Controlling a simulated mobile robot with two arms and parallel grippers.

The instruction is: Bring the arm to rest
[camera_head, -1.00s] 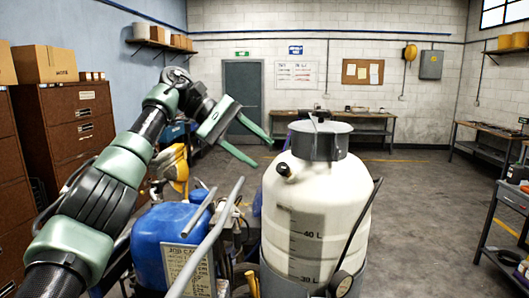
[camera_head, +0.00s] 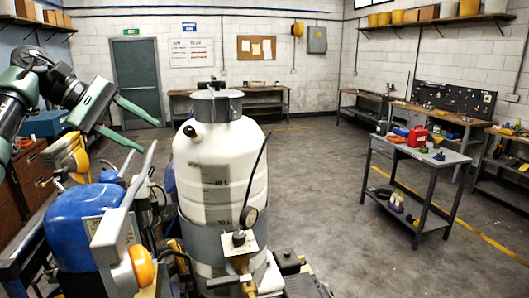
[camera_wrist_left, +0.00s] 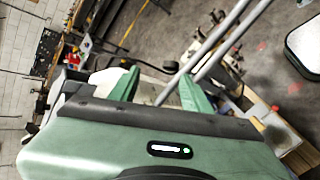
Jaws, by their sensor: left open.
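My left arm comes in from the left edge of the head view. Its green left gripper (camera_head: 132,126) is raised in the air above the blue tank and left of the white tank. The two fingers are spread apart with nothing between them. In the left wrist view the fingers (camera_wrist_left: 160,88) also stand apart, with grey metal bars of the machine beyond them. My right gripper is in neither view.
A white tank (camera_head: 222,165) with a dark lid stands right of the gripper. A blue tank (camera_head: 82,222) and handle bars are below it. A grey cart (camera_head: 430,165) with a red can (camera_head: 418,136) stands at the right. Open floor (camera_head: 320,180) lies between.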

